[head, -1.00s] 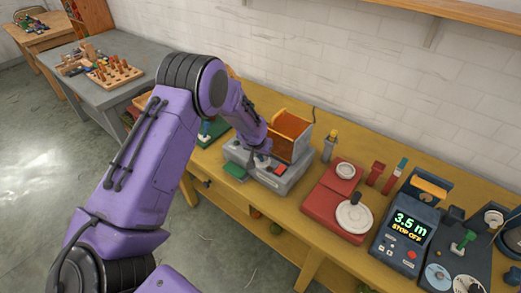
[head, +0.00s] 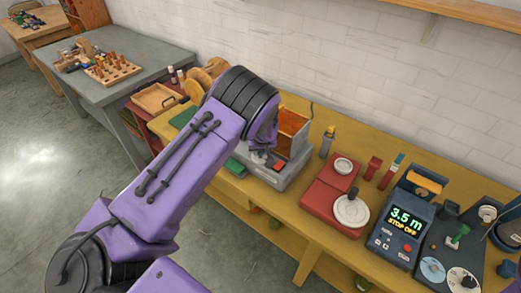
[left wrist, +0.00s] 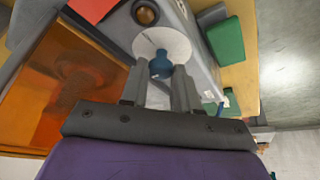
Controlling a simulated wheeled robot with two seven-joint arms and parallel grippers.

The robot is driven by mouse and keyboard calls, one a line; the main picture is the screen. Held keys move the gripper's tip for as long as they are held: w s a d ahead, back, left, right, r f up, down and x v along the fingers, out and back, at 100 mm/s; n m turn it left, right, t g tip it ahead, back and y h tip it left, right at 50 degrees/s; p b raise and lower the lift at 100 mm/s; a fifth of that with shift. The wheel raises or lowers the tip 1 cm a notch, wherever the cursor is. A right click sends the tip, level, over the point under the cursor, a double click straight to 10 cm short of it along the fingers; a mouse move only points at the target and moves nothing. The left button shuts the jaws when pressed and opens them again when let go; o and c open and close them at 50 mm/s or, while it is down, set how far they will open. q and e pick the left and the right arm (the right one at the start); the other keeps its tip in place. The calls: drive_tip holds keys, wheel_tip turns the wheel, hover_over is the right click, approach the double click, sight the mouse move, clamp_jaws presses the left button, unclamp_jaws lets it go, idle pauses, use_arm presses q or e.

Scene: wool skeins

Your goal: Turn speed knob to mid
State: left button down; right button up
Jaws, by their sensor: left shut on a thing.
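The speed knob (left wrist: 160,66) is a small dark blue knob on a round white dial (left wrist: 176,42), set in the grey machine (left wrist: 192,20). My left gripper (left wrist: 160,76) has its two fingers on either side of the knob and is shut on it. In the head view the grey machine (head: 284,183) stands on the yellow bench, and my left gripper (head: 262,152) is at its top, largely hidden by my own arm. The knob's pointer direction cannot be made out. My right gripper is not in view.
Wooden spools (head: 207,76) stand behind my arm.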

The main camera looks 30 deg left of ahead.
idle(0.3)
use_arm(q)
drive_tip(key=c, duration=0.8)
unclamp_jaws()
drive_tip(key=shift+c, duration=0.2)
drive_tip(key=b+v, duration=0.2)
drive_tip(key=v, duration=0.8)
drive_tip(key=shift+r+b, duration=0.25)
drive_tip(key=shift+b, duration=0.05)
